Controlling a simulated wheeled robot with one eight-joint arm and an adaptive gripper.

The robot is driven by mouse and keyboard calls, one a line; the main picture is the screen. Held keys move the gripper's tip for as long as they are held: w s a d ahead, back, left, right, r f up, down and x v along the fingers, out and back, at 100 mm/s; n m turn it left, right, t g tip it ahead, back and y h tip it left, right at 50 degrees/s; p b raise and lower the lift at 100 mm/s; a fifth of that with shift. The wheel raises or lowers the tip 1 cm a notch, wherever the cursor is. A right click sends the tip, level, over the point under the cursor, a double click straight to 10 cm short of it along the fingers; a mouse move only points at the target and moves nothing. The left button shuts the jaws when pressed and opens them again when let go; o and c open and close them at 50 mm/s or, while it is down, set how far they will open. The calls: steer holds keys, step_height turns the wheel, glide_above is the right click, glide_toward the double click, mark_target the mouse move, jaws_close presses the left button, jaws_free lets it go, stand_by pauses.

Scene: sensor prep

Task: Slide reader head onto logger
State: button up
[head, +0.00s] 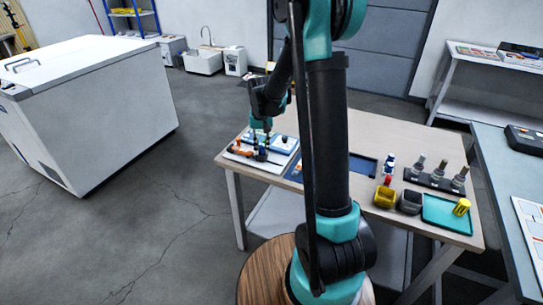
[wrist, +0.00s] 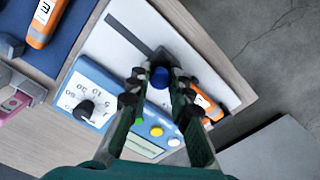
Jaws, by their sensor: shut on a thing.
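My gripper (wrist: 160,80) is shut on a small piece with a round blue top (wrist: 160,77). In the head view my gripper (head: 261,146) is low over the far left of the table. The white-and-blue instrument (wrist: 72,99) with a dial, screen and coloured buttons lies just beside the held piece. An orange device (wrist: 206,103) is partly hidden behind the right finger. Another orange device (wrist: 43,27) with a white label lies on a dark blue mat. I cannot tell which of these is the reader head or logger, nor whether the held piece touches the surface below.
A white board (wrist: 118,38) with a grey strip lies under the gripper, near the table edge. In the head view, a yellow bin (head: 385,197), a dark bin (head: 410,203), a teal tray (head: 440,219) and a black rack (head: 430,182) stand at the right. My arm hides the table's middle.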

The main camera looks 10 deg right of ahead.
steer(key=shift+w+a, duration=0.7)
steer(key=shift+a, duration=0.2)
stand_by(0.4)
steer(key=o, duration=0.8)
steer(key=shift+r, duration=0.1)
steer(key=shift+r, duration=3.4)
steer(key=shift+s, duration=0.1)
steer(key=s+d+f+t, duration=0.1)
steer(key=s+d+f, duration=0.1)
steer(key=s, duration=0.6)
steer(key=s+d+f+t, duration=0.1)
steer(key=s+d, duration=0.3)
steer(key=s, duration=0.5)
steer(key=s+d+f+n+t, duration=0.1)
steer(key=s+d+f+t, duration=0.1)
steer(key=s, duration=0.6)
steer(key=shift+s+d+f, duration=0.35)
steer(key=shift+d+f, duration=0.05)
steer(key=shift+d, duration=0.25)
